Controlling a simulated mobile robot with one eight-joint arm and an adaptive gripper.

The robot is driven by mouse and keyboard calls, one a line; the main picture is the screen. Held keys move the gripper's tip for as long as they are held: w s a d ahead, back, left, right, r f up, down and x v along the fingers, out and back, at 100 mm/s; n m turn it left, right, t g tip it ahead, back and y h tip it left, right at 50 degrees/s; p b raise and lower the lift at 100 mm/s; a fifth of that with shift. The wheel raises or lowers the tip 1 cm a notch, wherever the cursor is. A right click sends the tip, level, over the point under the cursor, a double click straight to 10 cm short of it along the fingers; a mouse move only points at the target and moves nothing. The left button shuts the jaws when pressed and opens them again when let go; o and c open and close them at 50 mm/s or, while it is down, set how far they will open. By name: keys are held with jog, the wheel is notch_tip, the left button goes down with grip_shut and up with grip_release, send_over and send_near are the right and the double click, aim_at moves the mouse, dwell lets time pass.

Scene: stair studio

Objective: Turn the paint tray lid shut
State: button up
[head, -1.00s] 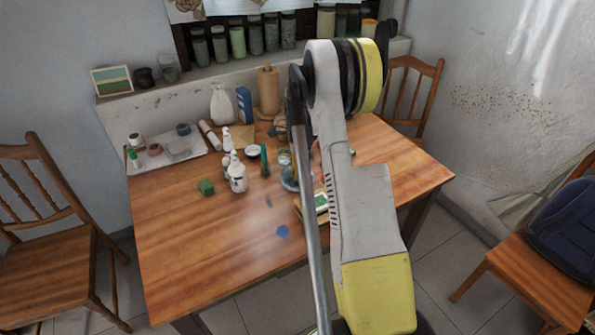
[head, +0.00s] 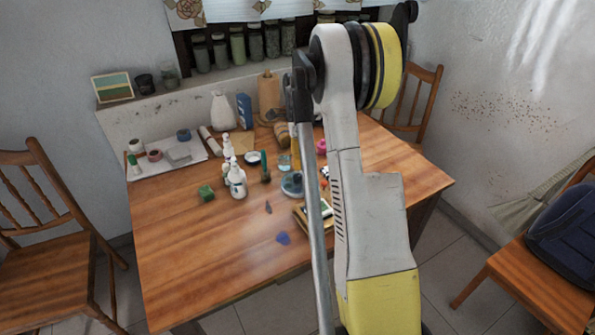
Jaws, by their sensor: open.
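A small flat case (head: 300,217) with a dark edge and pale and green patches lies on the wooden table, just left of my arm. It may be the paint tray, but my arm hides its right part. I cannot make out a lid or its angle. My gripper is not visible; my raised arm, with its yellow and grey parts, covers the middle right of the view.
The wooden table (head: 190,245) has free room at front left. A white tray (head: 200,153) lies at back left. Chairs stand at both sides.

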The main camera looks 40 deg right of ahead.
jog(key=shift+r, duration=1.85)
jog(key=s+a+r+n+t+h, duration=0.1)
jog(key=s+a+r+n+t, duration=0.15)
jog(key=a+r+n, duration=0.55)
jog(key=s+a+r+n+t, duration=0.1)
jog(key=s+a+r+n, duration=0.3)
jog(key=a, duration=0.7)
jog(key=s+a+n+t+y, duration=0.1)
jog(key=s+a+n+t, duration=0.2)
jog(key=s+a+n, duration=1)
jog(key=shift+s+a+f, duration=0.15)
jog(key=shift+s+a, duration=0.1)
jog(key=shift+a, duration=1)
